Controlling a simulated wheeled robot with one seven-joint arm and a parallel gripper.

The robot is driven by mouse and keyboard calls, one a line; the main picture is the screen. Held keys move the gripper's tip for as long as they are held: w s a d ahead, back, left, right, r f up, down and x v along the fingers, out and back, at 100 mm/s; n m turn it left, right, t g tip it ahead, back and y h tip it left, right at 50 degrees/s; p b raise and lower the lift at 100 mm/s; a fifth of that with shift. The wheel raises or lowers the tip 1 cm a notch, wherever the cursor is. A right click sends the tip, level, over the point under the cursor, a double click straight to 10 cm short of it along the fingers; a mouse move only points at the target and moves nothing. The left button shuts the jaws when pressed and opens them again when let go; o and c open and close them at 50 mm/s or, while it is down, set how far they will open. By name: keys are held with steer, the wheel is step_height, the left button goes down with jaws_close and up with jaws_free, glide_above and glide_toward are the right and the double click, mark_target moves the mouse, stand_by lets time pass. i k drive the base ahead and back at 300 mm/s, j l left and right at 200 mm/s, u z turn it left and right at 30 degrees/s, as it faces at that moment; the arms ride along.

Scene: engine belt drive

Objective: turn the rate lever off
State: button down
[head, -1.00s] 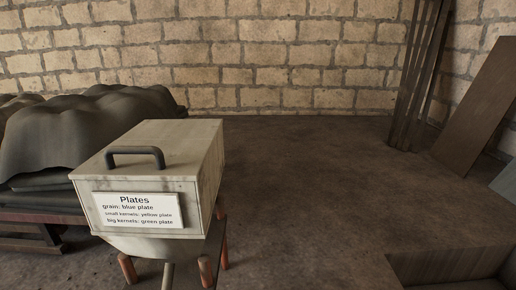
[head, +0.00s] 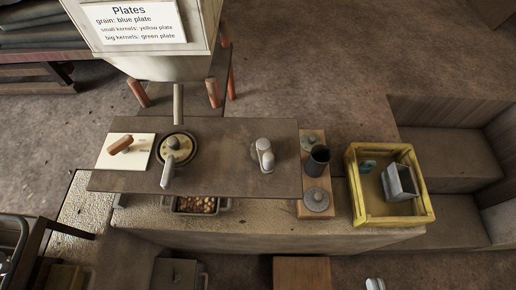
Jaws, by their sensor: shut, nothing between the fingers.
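A white plate (head: 111,160) with small unreadable lettering lies at the left end of the grey-brown machine top (head: 222,172). A lever with a brown wooden handle (head: 120,145) sits on this plate and may be the rate lever. Its handle slants up to the right; its setting cannot be read. Right of it is a round brass-coloured part (head: 177,147) with a grey arm pointing down. A pale metal piece (head: 264,155) stands farther right on the top.
A box labelled Plates (head: 145,28) hangs over the back. A metal pan of kernels (head: 196,205) sits under the front edge. A board (head: 303,172) with a dark cup (head: 317,160) and a yellow tray (head: 424,216) stand right. Steps (head: 450,158) are at far right.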

mark_target(121, 146)
steer(key=k+l+u, duration=0.1)
steer(key=u, duration=0.3)
steer(key=l+u, duration=0.1)
steer(key=u, duration=0.3)
steer(key=k+u, duration=0.15)
steer(key=u, duration=0.25)
